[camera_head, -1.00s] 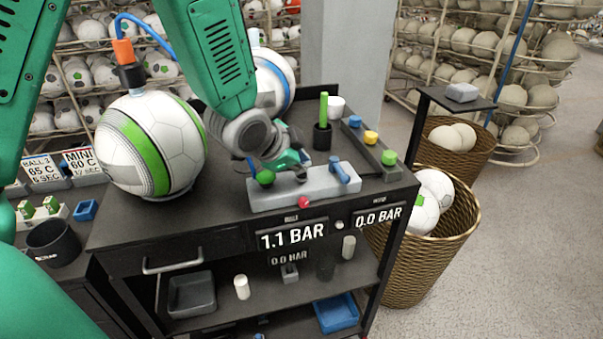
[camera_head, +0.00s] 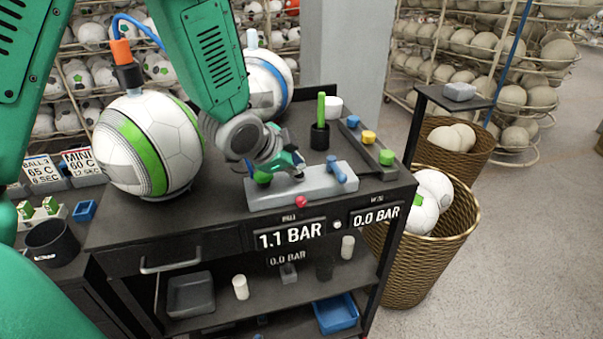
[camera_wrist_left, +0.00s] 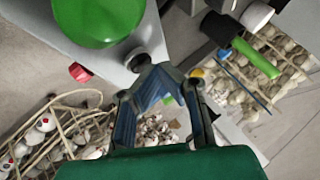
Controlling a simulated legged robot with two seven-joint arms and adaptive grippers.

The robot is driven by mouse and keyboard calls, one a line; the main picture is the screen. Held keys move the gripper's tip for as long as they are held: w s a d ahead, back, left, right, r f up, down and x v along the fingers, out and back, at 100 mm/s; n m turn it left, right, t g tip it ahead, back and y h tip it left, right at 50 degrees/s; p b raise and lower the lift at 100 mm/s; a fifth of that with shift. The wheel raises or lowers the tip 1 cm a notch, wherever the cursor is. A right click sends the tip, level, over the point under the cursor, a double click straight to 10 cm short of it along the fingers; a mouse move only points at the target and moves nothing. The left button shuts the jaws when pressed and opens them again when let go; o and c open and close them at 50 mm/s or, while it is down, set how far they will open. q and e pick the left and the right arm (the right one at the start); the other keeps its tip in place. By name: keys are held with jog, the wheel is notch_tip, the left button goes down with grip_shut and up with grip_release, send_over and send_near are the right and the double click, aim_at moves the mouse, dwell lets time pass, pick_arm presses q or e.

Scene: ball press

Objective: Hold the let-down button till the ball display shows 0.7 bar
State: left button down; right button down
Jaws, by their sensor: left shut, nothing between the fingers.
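A grey control block (camera_head: 318,186) lies on the black cart. Which one is the let-down button is not labelled legibly. The large display (camera_head: 290,234) reads 1.1 BAR. A white ball with a green band (camera_head: 148,146) sits on the cart at left, a hose fitting on top. My left gripper (camera_head: 293,165) is shut and empty above the block, partly hiding the green knob. In the left wrist view its fingers (camera_wrist_left: 163,85) are beside the green knob (camera_wrist_left: 98,18) and red button (camera_wrist_left: 79,72).
A second display (camera_head: 376,215) reads 0.0 BAR. A black holder with a green stick (camera_head: 320,135) and a white cup (camera_head: 333,107) stand behind the block. A tray with coloured blocks (camera_head: 362,150) is to the right. A wicker basket of balls (camera_head: 425,262) stands beside the cart.

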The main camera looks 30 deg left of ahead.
pick_arm(q)
jog(key=shift+a+f, duration=0.45)
jog(key=shift+a, duration=0.3)
jog(key=shift+d, duration=0.6)
pick_arm(e)
jog(key=shift+f, duration=0.2)
pick_arm(q)
jog(key=shift+a, duration=0.3)
pick_arm(e)
jog(key=shift+a, duration=0.25)
pick_arm(q)
jog(key=shift+d, duration=0.1)
pick_arm(e)
jog(key=shift+r, duration=0.1)
dwell(2.4)
pick_arm(q)
jog(key=shift+d+r+p, duration=0.45)
jog(key=shift+r+p, duration=0.1)
jog(key=shift+r, duration=0.3)
jog(key=shift+d+r, duration=0.1)
jog(key=shift+d, duration=0.1)
pick_arm(e)
jog(key=shift+d+r, duration=0.1)
jog(key=shift+r, duration=0.65)
